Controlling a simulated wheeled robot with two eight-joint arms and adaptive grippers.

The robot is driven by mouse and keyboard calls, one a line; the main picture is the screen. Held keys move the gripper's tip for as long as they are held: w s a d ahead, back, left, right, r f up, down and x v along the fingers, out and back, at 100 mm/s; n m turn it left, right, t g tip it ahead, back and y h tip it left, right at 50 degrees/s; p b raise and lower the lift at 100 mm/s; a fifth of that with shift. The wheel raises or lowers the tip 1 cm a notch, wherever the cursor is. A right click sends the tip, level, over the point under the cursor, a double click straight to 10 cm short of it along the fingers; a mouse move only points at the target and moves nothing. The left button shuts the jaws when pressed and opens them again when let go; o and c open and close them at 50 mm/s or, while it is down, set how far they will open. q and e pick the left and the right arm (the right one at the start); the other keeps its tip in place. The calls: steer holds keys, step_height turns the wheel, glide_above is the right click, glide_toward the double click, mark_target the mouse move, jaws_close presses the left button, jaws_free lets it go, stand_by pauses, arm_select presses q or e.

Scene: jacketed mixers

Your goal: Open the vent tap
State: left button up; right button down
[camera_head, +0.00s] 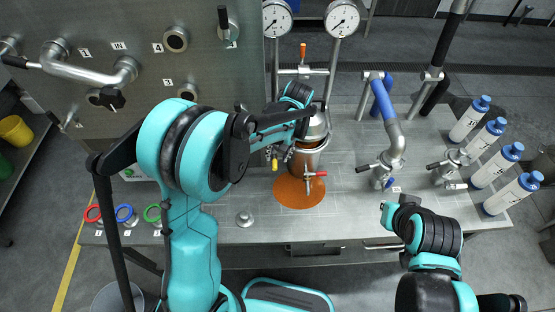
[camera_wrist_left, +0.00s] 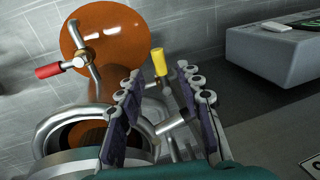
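A steel jacketed vessel (camera_head: 309,155) stands on the bench, with small taps around it. A yellow-handled tap (camera_head: 274,164) is at its left side; its yellow handle also shows upright in the left wrist view (camera_wrist_left: 159,62). A red-handled tap (camera_head: 317,174) is at its front, seen at the left of the wrist view (camera_wrist_left: 48,71). No readable label shows which is the vent tap. My left gripper (camera_wrist_left: 162,100) is open; the yellow handle appears beyond and between its fingers, with a visible gap. My right arm (camera_head: 435,235) is at lower right, its fingers unclear.
A glossy orange patch (camera_head: 299,193) lies on the bench before the vessel. Two gauges (camera_head: 342,18) stand behind. A blue-handled pipe (camera_head: 381,97) and several white bottles (camera_head: 515,194) are to the right. Coloured rings (camera_head: 124,213) line the front left. The bench front centre is mostly clear.

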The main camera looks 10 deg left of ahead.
mark_target(275, 163)
arm_select(q)
steer(key=shift+a+f+b, duration=0.15)
steer(key=shift+f, duration=0.75)
steer(key=shift+a+f+b, duration=0.15)
steer(key=shift+f, duration=0.75)
steer(key=shift+c, duration=0.4)
jaws_close()
